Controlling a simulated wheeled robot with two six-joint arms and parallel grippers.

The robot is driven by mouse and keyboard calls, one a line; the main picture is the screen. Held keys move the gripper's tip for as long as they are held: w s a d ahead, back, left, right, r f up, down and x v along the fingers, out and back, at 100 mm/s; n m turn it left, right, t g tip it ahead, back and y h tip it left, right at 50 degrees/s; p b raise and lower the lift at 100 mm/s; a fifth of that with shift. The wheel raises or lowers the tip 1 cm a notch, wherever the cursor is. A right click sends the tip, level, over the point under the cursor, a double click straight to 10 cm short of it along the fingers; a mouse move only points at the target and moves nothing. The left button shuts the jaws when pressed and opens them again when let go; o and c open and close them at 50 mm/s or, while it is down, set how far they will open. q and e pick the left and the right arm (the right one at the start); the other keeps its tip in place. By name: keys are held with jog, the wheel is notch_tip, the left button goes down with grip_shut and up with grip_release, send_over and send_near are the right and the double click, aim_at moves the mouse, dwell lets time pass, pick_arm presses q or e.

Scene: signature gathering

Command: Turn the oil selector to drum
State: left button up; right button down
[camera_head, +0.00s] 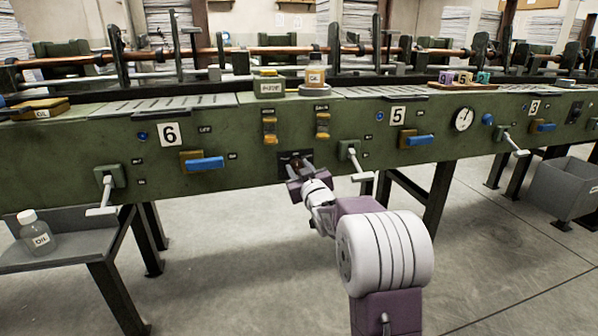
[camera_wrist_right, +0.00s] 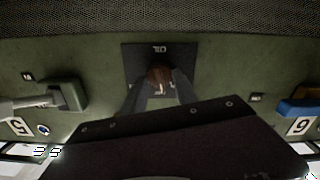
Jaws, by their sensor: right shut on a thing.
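The oil selector is a small dark plate (camera_head: 283,157) on the green machine front, between the number 6 and number 5 stations. In the right wrist view, which is upside down, the plate (camera_wrist_right: 133,62) carries an OIL label and a brown knob (camera_wrist_right: 160,74). My right gripper (camera_head: 297,170) reaches the selector from the front. Its two dark fingers (camera_wrist_right: 160,88) are shut on the knob from both sides. Much of the knob is hidden by the fingers, so its exact setting is not clear. The drum marking cannot be read. My left gripper is not in view.
A white-handled lever (camera_head: 352,160) sits just right of the selector, another (camera_head: 107,189) far left. Two yellow switches (camera_head: 269,127) are above it. Blue handles (camera_head: 205,163) stick out of the front. The floor in front is clear.

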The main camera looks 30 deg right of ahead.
jog(key=n+b, duration=0.1)
jog(key=n, duration=0.2)
jog(key=shift+a+f+n, duration=0.1)
jog(key=shift+f+n, duration=0.05)
jog(key=shift+n, duration=0.15)
jog(key=shift+n+b, duration=1.15)
jog(key=shift+n, duration=0.75)
jog(key=c, duration=1)
grip_release()
jog(key=p+v, duration=0.3)
jog(key=v, duration=0.6)
